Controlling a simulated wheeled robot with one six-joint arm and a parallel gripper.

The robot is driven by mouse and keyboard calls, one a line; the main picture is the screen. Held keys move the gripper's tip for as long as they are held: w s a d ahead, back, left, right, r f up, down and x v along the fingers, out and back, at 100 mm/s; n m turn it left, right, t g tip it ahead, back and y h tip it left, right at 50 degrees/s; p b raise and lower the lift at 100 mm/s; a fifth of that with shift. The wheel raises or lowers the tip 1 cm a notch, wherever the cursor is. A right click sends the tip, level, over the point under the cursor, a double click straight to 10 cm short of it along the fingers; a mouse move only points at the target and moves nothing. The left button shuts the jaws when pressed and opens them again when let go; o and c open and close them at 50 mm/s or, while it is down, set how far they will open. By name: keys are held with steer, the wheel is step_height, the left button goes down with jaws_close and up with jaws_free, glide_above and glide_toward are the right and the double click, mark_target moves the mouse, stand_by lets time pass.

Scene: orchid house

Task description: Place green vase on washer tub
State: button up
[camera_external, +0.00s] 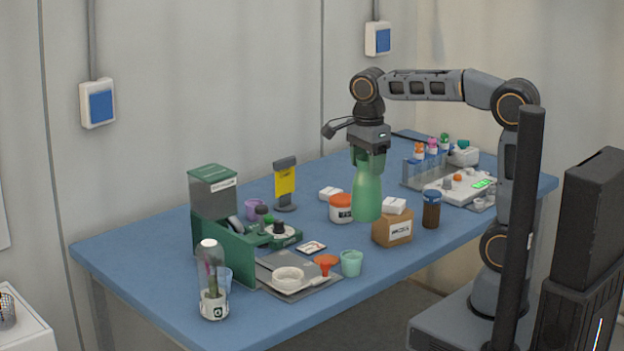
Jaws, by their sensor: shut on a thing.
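My gripper (368,158) is shut on the upper part of the green vase (367,197). The vase hangs upright, its wide end down, over the middle-right of the blue table. In the picture its lower end is between a white jar with an orange lid (342,208) and a cardboard box (393,229); I cannot tell its exact height. No part is clearly marked as the washer tub. A low white round tub (287,279) sits on a grey plate at the front left and may be it. Nothing clearly stands in that tub.
A green dispenser (213,192) and a clear bottle (211,285) stand at the left. A teal cup (351,263) is right of the grey plate. A yellow sign (285,184) stands behind. A tube rack and tray (464,187) fill the back right. A brown jar (431,210) stands near the box.

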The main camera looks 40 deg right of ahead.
steer(key=shift+w+d+r+n+p, duration=0.3)
steer(key=shift+w+d+r+p, duration=1.25)
steer(key=shift+w+d, duration=1.65)
steer(key=shift+w+d+r+n+p, duration=0.3)
steer(key=shift+w+d+r+p, duration=1.2)
steer(key=shift+d, duration=3.05)
steer(key=w+d+f+p, duration=0.1)
steer(key=w+f+p, duration=0.4)
steer(key=w+f, duration=0.8)
steer(key=shift+w+d+f+n+p, duration=0.2)
steer(key=shift+w+n+p, duration=0.15)
steer(key=shift+w, duration=0.35)
steer(key=shift+f, duration=0.1)
steer(key=o, duration=1.4)
steer(key=shift+f, duration=0.1)
steer(key=shift+o, duration=0.2)
